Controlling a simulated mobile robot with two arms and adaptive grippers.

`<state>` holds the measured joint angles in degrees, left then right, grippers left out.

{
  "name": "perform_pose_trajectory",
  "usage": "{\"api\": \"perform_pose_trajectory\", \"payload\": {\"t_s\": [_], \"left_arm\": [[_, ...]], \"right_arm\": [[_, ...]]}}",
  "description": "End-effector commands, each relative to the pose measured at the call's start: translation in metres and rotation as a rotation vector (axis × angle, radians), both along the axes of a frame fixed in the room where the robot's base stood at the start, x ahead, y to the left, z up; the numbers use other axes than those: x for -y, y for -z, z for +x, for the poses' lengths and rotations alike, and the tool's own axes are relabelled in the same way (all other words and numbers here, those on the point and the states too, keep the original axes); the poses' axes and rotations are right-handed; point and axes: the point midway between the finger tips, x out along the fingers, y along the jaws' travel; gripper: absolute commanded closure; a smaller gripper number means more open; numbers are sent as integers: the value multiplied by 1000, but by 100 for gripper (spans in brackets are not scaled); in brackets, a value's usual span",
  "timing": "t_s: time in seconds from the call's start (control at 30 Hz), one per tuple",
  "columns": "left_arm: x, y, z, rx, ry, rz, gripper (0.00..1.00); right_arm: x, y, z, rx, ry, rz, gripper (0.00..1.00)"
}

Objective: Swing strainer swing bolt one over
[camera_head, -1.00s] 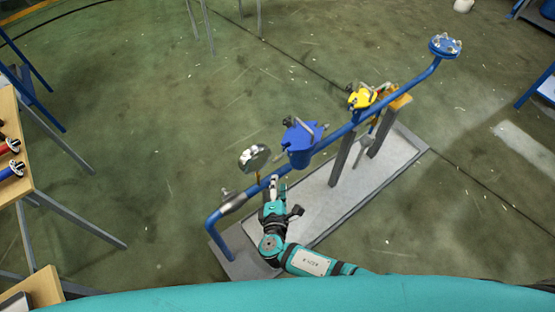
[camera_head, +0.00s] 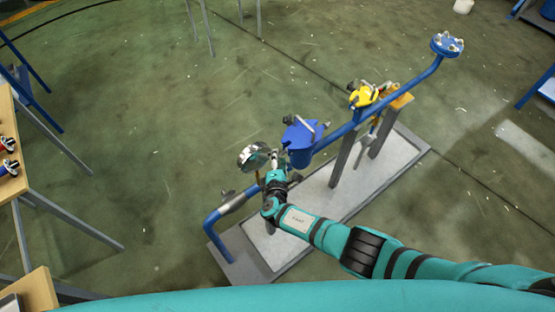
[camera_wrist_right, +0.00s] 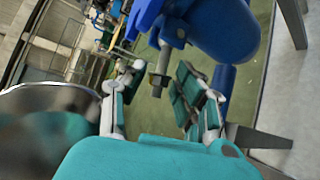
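The blue strainer (camera_head: 299,146) sits on the blue pipe run in the middle of the head view. In the right wrist view its round blue body (camera_wrist_right: 222,28) fills the upper right. A swing bolt (camera_wrist_right: 160,68) with a brassy nut hangs from a blue lug there. My right gripper (camera_head: 274,156) is between the round gauge and the strainer. In the wrist view the gripper (camera_wrist_right: 162,100) has its teal-padded fingers spread, with the bolt showing in the gap between them. I cannot tell whether a finger touches the bolt. My left gripper is not in view.
A shiny round gauge (camera_head: 253,156) stands close left of my right gripper; its silver case (camera_wrist_right: 35,105) is large in the wrist view. A yellow valve (camera_head: 363,95) is farther along the pipe (camera_head: 398,88). A wooden table (camera_head: 12,180) is at the far left.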

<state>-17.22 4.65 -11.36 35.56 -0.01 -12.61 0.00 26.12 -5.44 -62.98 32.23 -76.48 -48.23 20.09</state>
Motion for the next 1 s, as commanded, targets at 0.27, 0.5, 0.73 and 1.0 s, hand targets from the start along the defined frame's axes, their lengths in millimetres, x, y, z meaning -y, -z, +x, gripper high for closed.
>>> {"api": "perform_pose_trajectory", "payload": {"t_s": [0.27, 0.5, 0.73, 1.0], "left_arm": [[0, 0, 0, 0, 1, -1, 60], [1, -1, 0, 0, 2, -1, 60], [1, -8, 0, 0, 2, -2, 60], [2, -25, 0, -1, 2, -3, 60]], "right_arm": [[0, 0, 0, 0, 0, 0, 98], [0, 0, 0, -2, 0, 2, 100], [0, -6, 0, -35, 1, 55, 100], [2, -18, 1, -135, 1, 207, 100]]}}
